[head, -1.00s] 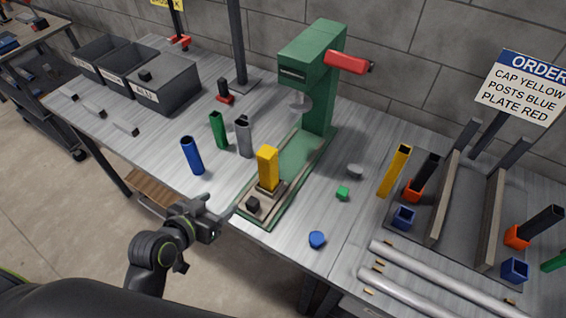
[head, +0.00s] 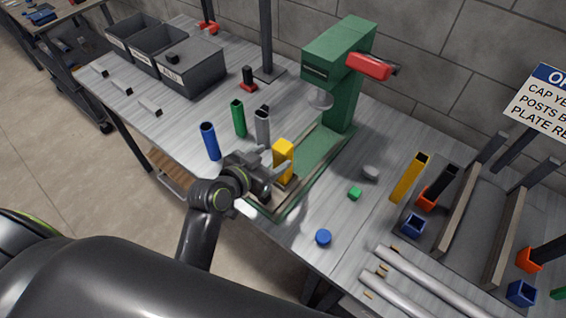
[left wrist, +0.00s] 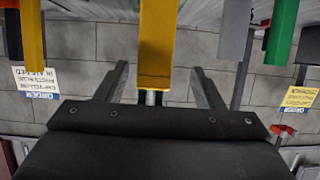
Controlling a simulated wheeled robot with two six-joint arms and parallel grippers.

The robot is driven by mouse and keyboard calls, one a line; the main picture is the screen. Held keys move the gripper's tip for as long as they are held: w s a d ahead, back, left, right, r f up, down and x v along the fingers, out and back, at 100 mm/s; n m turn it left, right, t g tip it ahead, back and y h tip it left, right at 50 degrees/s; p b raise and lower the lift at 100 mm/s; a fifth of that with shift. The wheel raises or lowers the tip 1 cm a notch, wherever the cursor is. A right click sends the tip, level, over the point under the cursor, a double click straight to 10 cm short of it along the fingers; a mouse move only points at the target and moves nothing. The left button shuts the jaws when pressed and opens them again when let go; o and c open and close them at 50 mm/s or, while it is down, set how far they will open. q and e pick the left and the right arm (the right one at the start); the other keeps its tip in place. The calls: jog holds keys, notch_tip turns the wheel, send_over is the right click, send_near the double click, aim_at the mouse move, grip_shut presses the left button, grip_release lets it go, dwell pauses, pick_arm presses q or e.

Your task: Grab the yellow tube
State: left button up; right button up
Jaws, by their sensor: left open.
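A yellow tube (head: 283,160) stands upright on the small fixture at the front of the green press base. My left gripper (head: 268,174) is open and close in front of this tube, partly hiding its lower part and the fixture. A second yellow tube (head: 409,178) stands at the right of the table. My right gripper is not in view.
Blue (head: 210,141), green (head: 238,118) and grey (head: 262,125) tubes stand just left of the yellow tube. The green press (head: 339,80) with a red handle rises behind. A blue cap (head: 323,237) and green piece (head: 355,193) lie to the right. Grey bins (head: 190,70) stand at the back left.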

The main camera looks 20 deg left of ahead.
pick_arm(q)
jog(key=shift+x, duration=0.9)
jog(key=p+x, duration=0.1)
jog(key=x, duration=0.3)
jog(key=shift+d+f+p, duration=0.1)
jog(key=shift+d+p, duration=0.25)
jog(key=shift+w+f, duration=0.2)
jog(key=shift+w, duration=0.1)
jog(key=shift+c, duration=0.4)
